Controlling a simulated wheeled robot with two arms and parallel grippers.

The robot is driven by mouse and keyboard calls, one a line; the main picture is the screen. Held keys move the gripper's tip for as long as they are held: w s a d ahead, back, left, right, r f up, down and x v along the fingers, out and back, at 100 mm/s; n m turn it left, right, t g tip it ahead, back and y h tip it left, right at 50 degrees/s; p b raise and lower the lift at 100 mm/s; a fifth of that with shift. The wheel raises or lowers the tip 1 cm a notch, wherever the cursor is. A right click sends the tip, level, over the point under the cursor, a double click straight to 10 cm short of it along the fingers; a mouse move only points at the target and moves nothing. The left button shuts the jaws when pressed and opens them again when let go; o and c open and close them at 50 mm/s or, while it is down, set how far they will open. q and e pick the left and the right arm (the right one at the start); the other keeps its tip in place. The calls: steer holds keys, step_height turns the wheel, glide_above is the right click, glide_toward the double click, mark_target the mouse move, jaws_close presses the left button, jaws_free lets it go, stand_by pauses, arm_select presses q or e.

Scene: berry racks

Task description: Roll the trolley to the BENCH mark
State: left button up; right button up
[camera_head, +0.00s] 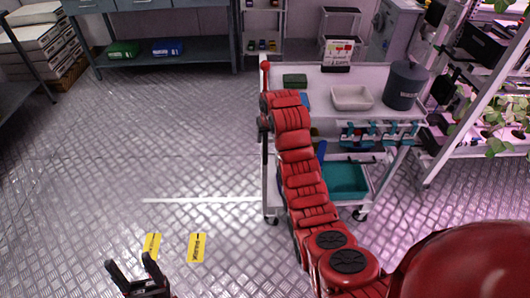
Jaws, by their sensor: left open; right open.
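The trolley (384,78) stands right of centre, with a pale top and a lower shelf holding a teal bin (345,181). An upright bar with a red knob (264,66) is at its left end. My red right arm reaches across the trolley's front to this bar. My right gripper (265,122) is at the bar, open; its fingers are mostly hidden by the wrist. Two yellow floor labels (152,246) (197,248) lie left of the trolley near a white floor line (200,200); I cannot read their lettering. My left gripper (138,276) is open and empty below them.
The trolley top carries a white tray (352,98), a dark canister (405,87), a green box (295,80) and a sign (337,55). Plant racks (461,100) stand close on the right. A grey bench (165,66) is at the back left.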

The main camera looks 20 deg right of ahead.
mark_target(266, 144)
steer(key=x, duration=0.9)
steer(key=shift+p, duration=0.35)
steer(key=shift+c, duration=0.2)
jaws_close()
stand_by(0.9)
